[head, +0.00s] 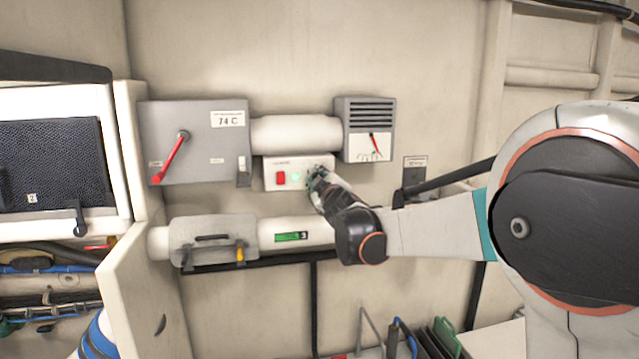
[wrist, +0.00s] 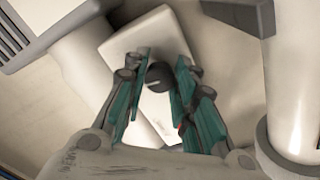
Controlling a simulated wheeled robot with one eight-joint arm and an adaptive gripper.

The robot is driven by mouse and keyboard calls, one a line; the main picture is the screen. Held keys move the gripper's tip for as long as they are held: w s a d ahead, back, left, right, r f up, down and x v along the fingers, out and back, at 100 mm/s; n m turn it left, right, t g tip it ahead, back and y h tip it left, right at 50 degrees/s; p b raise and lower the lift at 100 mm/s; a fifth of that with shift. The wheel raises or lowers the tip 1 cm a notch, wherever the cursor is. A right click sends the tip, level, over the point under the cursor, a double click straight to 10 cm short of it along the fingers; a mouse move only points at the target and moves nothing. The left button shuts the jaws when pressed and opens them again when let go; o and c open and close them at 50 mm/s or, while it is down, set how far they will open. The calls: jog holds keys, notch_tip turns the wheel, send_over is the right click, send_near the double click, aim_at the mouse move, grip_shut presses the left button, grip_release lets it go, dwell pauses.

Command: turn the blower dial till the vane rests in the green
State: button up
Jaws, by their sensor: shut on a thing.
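The blower control box (head: 271,180) is a small white panel on the wall with a red switch (head: 281,178) and a lit green lamp (head: 295,177). My gripper (head: 317,176) is at its right end and hides the dial in the head view. In the wrist view the dark round dial (wrist: 160,76) sits between the teal fingers of my gripper (wrist: 162,68), which are shut on it. The vane (head: 373,142) is a red needle on a white gauge below a louvred grey vent (head: 370,113). Its tip is low, by a small green patch; whether it lies within the green is too small to tell.
A grey box (head: 200,135) with a red lever (head: 172,158) and a 74 C label is at the left. A white pipe (head: 295,134) runs above the control box. A lower pipe (head: 305,232) with a green display is below my gripper.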

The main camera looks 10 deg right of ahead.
jog(key=shift+n, duration=0.8)
jog(key=o, duration=1.1)
jog(key=s, duration=1.2)
jog(key=shift+s, duration=0.15)
